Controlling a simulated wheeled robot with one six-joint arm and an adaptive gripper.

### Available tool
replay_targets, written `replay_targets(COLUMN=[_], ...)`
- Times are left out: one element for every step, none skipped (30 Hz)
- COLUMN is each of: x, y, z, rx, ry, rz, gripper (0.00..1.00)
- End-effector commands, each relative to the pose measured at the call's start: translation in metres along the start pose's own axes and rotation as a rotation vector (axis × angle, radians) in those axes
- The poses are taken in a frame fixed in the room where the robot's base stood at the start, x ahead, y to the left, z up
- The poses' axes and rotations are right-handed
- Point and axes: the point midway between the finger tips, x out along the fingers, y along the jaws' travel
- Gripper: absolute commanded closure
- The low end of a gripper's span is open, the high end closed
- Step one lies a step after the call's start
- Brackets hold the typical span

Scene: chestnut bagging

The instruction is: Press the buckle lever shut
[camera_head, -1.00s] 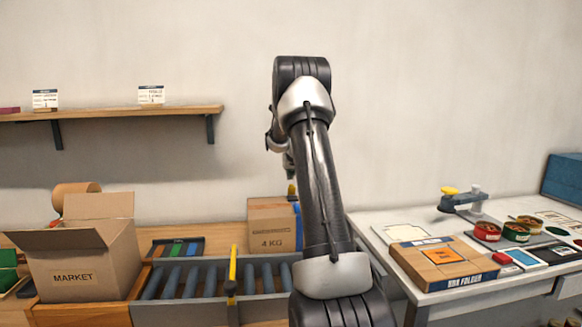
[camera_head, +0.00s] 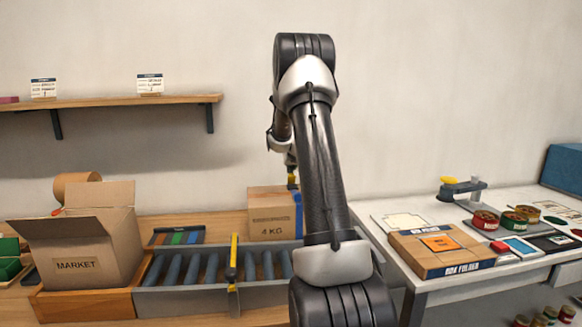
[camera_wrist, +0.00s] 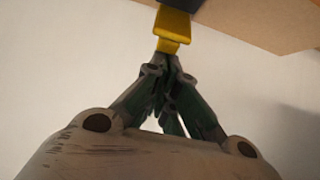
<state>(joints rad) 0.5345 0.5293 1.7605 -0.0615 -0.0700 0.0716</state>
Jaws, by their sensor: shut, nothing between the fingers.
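The yellow buckle lever (camera_wrist: 173,25) shows at the top of the wrist view, next to a dark blue strap (camera_wrist: 186,4) and the cardboard box (camera_wrist: 265,18). My gripper (camera_wrist: 168,62) is shut and empty. Its fingertips are at the lever's near end; I cannot tell whether they touch. In the head view, the 4 KG box (camera_head: 270,218) stands behind the roller conveyor with a blue strap (camera_head: 298,215) on its right side. A bit of yellow, likely the lever (camera_head: 292,182), shows above the box's top. My forearm hides the box's right side and most of the gripper.
An open MARKET carton (camera_head: 78,265) stands at the left. A yellow bar (camera_head: 233,258) stands upright at the roller conveyor (camera_head: 185,268). The white table (camera_head: 450,283) at the right holds a flat box (camera_head: 435,250) and cans. A shelf (camera_head: 110,102) hangs on the wall.

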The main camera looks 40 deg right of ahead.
Motion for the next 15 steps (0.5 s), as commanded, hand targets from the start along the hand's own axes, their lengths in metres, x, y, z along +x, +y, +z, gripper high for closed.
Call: replay_targets(x=[-0.0004,-0.0006,-0.0008,-0.0010,-0.0013,-0.0016,-0.0020,-0.0023,-0.0028,-0.0031,-0.0035,-0.0041,-0.0045,-0.0050,-0.0056], y=[-0.0002,-0.0003,-0.0003,-0.0003,-0.0004,-0.0003,-0.0002,-0.0001,0.0001,0.0002,0.0004,0.0006,0.0008,0.0011,0.0014], z=[0.0000,0.0002,0.0005,0.0010,0.0010,0.0010,0.0012,0.0011,0.0016,0.0019,0.0021,0.0023,0.0022,0.0024,0.0027], rx=[0.000,0.001,0.000,0.000,0.000,0.000,0.000,0.000,0.000,-0.001,-0.001,0.000,0.000,0.000,-0.001], ry=[0.009,0.016,0.025,0.031,0.038,0.048,0.055,0.063,0.072,0.079,0.086,0.095,0.103,0.109,0.117], rz=[-0.001,-0.001,-0.001,-0.001,-0.001,-0.001,0.000,0.000,0.001,0.002,0.002,0.004,0.005,0.006,0.007], gripper=[1.00,1.00,1.00,1.00,1.00,1.00,1.00,1.00,1.00,1.00,1.00,1.00,1.00,1.00,1.00])
